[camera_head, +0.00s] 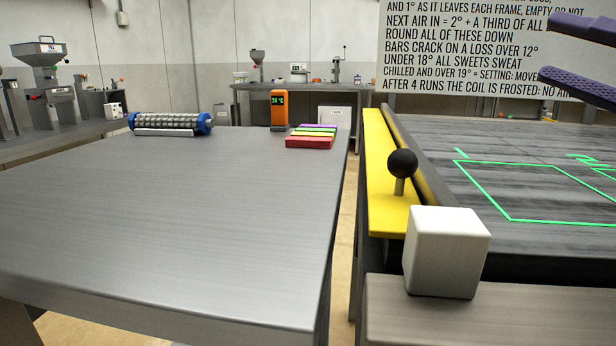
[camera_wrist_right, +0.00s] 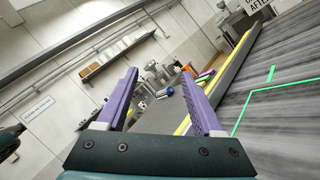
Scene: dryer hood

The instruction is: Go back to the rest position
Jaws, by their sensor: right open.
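My right gripper (camera_head: 580,58) shows at the upper right edge of the head view. Its two purple fingers are spread apart with nothing between them, in front of the text board and above the dark belt surface. In the right wrist view the same gripper (camera_wrist_right: 165,98) is open and empty, its fingers pointing towards the room.
A steel table (camera_head: 170,210) at left holds a blue-ended roller (camera_head: 170,122), an orange meter (camera_head: 279,110) and coloured bars (camera_head: 311,137). At right, a yellow rail (camera_head: 385,180) with a black-knobbed lever (camera_head: 402,165) and a white block (camera_head: 445,252) border the green-marked belt (camera_head: 540,180).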

